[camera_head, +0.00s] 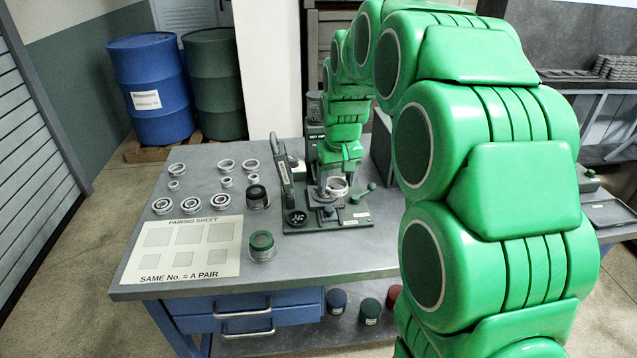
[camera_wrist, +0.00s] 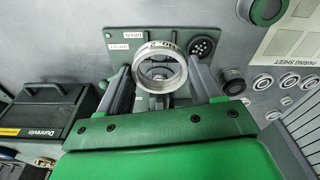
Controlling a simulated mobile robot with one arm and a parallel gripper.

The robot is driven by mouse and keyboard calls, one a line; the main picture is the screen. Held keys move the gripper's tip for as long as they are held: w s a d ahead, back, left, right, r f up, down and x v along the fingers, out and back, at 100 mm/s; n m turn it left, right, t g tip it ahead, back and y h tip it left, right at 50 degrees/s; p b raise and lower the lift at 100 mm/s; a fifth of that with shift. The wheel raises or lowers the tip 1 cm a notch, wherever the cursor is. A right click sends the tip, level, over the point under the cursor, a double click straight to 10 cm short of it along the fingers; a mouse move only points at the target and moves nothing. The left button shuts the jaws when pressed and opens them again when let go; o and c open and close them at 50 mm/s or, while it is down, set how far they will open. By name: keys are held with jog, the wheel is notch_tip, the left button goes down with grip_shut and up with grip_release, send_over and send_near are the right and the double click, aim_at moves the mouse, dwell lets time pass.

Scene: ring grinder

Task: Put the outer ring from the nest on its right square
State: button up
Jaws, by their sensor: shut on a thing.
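In the head view the ring (camera_head: 338,186) sits at the nest of the grinder (camera_head: 352,217), under my gripper (camera_head: 337,181). I cannot tell whether it still touches the nest. The pairing sheet (camera_head: 190,246) lies flat at the table's front left, with two rows of empty squares, larger ones behind. Numbers on the squares are not legible.
Several rings and bearings (camera_head: 190,204) lie behind the sheet. A black-topped pot (camera_head: 257,196) and a green-topped pot (camera_head: 262,246) stand between sheet and grinder. The grinder has an upright post (camera_head: 284,170) on its left and a green-knobbed lever (camera_head: 362,193) on its right.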

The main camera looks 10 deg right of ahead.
jog(key=s+a+f+n, duration=0.1)
jog(key=s+a, duration=0.3)
jog(key=a, duration=0.9)
jog(key=s+a+f, duration=0.2)
jog(key=s+a, duration=0.2)
jog(key=a, duration=0.8)
send_over(221, 232)
jog(key=s, duration=0.1)
jog(key=f, duration=0.8)
jog(key=shift+d+f, duration=0.2)
jog(key=shift+f, duration=0.1)
jog(key=shift+w+a+f, duration=0.15)
jog(key=shift+w+f, duration=0.2)
jog(key=shift+f, duration=1.65)
jog(key=shift+f, duration=0.1)
jog(key=o, duration=1.2)
jog(key=shift+c, duration=0.2)
